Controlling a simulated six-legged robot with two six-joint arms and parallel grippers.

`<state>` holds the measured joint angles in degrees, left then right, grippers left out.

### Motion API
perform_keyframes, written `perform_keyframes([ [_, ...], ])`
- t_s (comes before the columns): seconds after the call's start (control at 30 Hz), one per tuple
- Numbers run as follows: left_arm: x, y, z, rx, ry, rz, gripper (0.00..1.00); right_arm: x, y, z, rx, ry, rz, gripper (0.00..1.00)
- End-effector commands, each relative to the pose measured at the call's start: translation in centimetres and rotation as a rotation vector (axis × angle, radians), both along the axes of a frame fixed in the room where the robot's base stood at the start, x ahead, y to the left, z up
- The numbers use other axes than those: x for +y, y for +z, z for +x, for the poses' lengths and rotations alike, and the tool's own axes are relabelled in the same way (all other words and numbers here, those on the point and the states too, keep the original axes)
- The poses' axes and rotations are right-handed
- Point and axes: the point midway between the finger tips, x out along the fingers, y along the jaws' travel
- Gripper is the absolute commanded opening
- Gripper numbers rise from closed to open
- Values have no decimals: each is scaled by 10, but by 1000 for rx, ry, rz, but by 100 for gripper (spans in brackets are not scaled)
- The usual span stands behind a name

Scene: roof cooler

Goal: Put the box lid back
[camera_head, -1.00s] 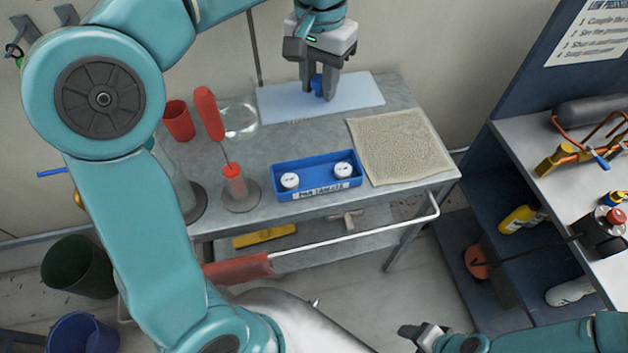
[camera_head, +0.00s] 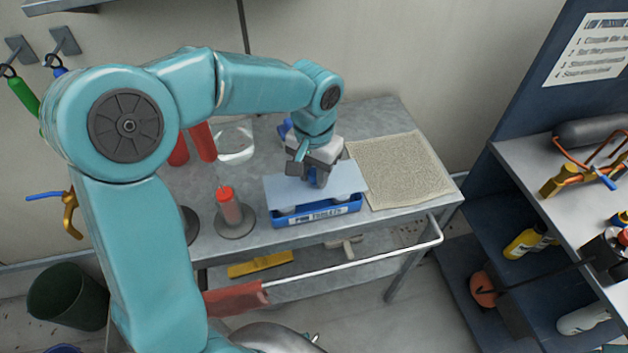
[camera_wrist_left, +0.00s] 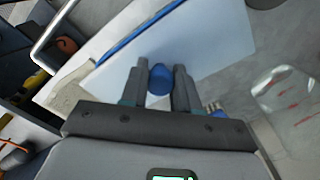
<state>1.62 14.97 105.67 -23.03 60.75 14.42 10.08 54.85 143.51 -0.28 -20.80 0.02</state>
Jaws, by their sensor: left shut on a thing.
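The pale blue box lid (camera_head: 340,178) lies over the blue box (camera_head: 343,210) on the metal cart; the box's labelled front shows below it. White round items show in the gap under the lid's front edge, so I cannot tell whether the lid is seated. My left gripper (camera_head: 309,180) is above the lid, shut on its blue knob. In the left wrist view, the knob (camera_wrist_left: 160,79) sits between the two fingers, with the lid (camera_wrist_left: 205,45) beyond. My right gripper is not in view.
A tan cloth (camera_head: 400,170) lies right of the box. A red-topped cylinder on a round base (camera_head: 232,212) stands to its left, with a clear dish (camera_head: 234,145) behind. A dark blue shelf unit stands at the right.

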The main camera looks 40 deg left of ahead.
Motion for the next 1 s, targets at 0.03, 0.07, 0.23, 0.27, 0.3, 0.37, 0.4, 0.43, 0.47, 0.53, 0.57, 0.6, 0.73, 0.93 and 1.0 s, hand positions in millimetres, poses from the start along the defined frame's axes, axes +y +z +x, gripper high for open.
perform_keyframes([
  [0.03,1,-11,-1,5,1,1,0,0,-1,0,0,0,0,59],
  [0.07,1,-15,-1,4,2,1,0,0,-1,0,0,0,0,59],
  [0.23,0,-27,0,1,1,0,0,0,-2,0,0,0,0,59],
  [0.27,0,-27,0,0,1,0,0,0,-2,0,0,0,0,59],
  [0.3,0,-27,0,0,1,0,0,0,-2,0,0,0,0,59],
  [0.37,0,-27,0,0,1,0,0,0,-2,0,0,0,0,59],
  [0.4,0,-27,0,0,1,0,0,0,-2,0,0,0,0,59],
  [0.43,0,-27,0,0,1,0,0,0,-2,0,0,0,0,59],
  [0.47,0,-28,0,0,1,0,0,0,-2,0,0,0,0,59],
  [0.53,0,-31,0,1,1,0,0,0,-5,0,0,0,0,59],
  [0.57,0,-32,0,1,1,0,0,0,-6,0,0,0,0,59],
  [0.6,0,-33,0,0,1,0,0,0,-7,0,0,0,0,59],
  [0.73,0,-37,0,0,1,0,0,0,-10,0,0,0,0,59],
  [0.93,0,-36,0,1,1,0,56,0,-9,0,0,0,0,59],
  [1.0,0,-36,0,1,1,0,56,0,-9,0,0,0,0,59],
])
